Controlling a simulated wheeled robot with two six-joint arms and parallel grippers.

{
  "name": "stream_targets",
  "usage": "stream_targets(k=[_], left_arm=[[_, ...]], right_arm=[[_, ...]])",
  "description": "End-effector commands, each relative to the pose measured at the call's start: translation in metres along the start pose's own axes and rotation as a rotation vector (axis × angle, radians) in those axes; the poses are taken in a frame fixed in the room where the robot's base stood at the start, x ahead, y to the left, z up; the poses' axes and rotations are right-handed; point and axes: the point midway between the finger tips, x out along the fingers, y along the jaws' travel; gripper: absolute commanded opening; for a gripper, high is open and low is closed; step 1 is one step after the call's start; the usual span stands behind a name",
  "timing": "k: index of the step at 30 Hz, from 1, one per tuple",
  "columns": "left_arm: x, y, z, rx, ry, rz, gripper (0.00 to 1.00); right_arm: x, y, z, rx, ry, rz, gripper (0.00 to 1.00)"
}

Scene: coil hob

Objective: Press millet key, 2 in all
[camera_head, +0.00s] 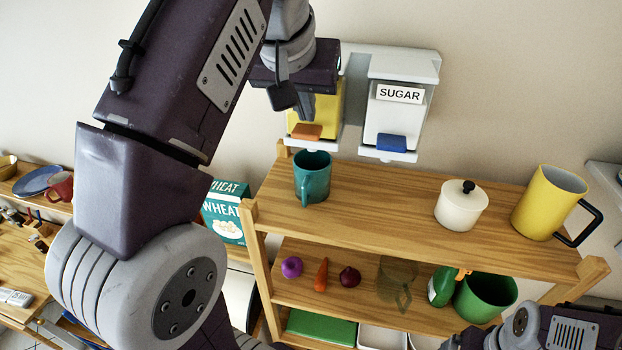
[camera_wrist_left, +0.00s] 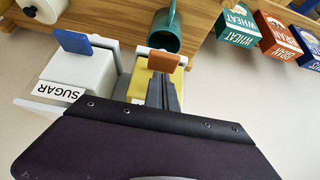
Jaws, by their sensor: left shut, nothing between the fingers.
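The yellow dispenser (camera_head: 328,104) hangs on the wall, left of the white one marked SUGAR. Its label is hidden behind my left gripper, so I cannot read whether it says millet. Its orange key (camera_head: 305,131) sticks out at the bottom and also shows in the left wrist view (camera_wrist_left: 165,60). My left gripper (camera_head: 302,107) is shut and empty in front of the yellow dispenser, just above the orange key. In the left wrist view its fingertips (camera_wrist_left: 163,80) lie close to the key; I cannot tell whether they touch it. A teal mug (camera_head: 313,178) stands below the dispenser.
The SUGAR dispenser (camera_head: 396,118) with a blue key (camera_head: 391,142) is close on the right. A white lidded pot (camera_head: 461,206) and a yellow jug (camera_head: 547,203) stand on the same wooden shelf (camera_head: 385,200). Several boxes, including WHEAT (camera_head: 225,219), stand lower left.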

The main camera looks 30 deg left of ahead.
Motion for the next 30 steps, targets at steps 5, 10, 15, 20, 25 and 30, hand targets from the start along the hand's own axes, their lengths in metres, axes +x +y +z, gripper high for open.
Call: stream_targets(k=[5,10,15,20,25,30], left_arm=[[0.0,0.0,0.0,0.0,0.001,0.0,0.0],[0.001,0.0,0.0,0.0,0.001,0.0,0.0],[0.006,0.0,0.004,0.0,0.0,0.0,0.0],[0.011,0.0,0.008,0.0,0.0,0.0,0.0],[0.017,0.0,0.012,0.0,0.0,0.0,0.0],[0.021,0.0,0.015,0.0,0.0,0.0,0.0]], right_arm=[[0.0,0.0,0.0,0.0,0.0,0.0,0.93],[0.001,0.0,0.0,0.0,0.0,0.0,0.93],[0.007,0.0,0.001,0.0,0.0,0.0,0.93],[0.013,0.0,0.001,0.0,0.0,0.0,0.93],[0.019,0.0,0.002,0.0,0.0,0.0,0.93],[0.023,0.001,0.002,0.0,0.0,0.0,0.93]])
